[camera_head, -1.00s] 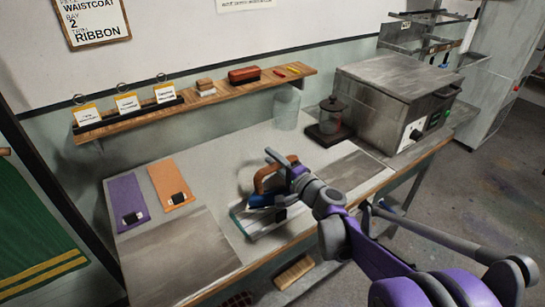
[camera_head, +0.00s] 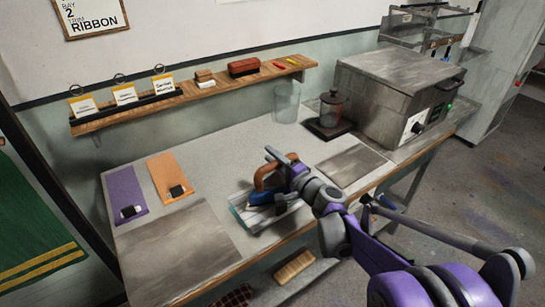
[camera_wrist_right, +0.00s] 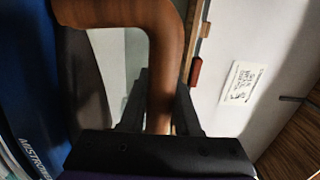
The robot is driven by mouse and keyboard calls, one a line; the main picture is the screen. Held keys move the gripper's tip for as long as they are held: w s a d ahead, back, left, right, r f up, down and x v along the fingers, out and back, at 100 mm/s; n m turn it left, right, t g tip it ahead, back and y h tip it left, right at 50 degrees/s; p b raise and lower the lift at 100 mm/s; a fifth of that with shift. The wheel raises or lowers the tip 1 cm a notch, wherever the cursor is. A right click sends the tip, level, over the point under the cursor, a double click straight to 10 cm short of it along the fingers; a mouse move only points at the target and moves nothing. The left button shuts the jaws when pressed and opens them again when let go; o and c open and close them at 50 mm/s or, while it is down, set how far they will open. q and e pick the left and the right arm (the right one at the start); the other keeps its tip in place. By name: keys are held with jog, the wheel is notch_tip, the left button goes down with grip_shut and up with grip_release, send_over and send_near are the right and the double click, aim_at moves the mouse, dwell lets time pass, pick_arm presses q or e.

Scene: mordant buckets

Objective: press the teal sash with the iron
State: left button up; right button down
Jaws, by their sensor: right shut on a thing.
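The iron (camera_head: 262,194) has a blue body and a brown handle, and stands low over the worktop near its front edge. My right gripper (camera_head: 284,171) is shut on its handle. In the right wrist view the handle (camera_wrist_right: 165,62) passes between the fingers of my right gripper (camera_wrist_right: 158,112), with the blue body (camera_wrist_right: 28,80) at the left. The teal sash (camera_head: 236,205) shows as a teal-edged pale strip beneath and around the iron, mostly hidden. I cannot tell whether the iron's sole touches it. My left gripper is not in view.
A purple sash (camera_head: 124,191) and an orange sash (camera_head: 166,172) lie at the left. A grey plate (camera_head: 180,258) fills the front left. A glass jar (camera_head: 286,103), a dark lidded jar (camera_head: 332,110) and a metal box (camera_head: 400,90) stand behind and right. A shelf (camera_head: 210,90) runs behind.

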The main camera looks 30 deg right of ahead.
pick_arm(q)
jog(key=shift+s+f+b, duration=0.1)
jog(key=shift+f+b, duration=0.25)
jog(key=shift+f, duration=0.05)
pick_arm(e)
jog(key=shift+f, duration=0.55)
dwell(2.6)
pick_arm(q)
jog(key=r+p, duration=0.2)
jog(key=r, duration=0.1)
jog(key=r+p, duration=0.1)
jog(key=p, duration=0.1)
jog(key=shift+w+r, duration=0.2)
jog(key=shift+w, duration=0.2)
pick_arm(e)
notch_tip(320, 180, up, 5)
jog(key=shift+r, duration=0.1)
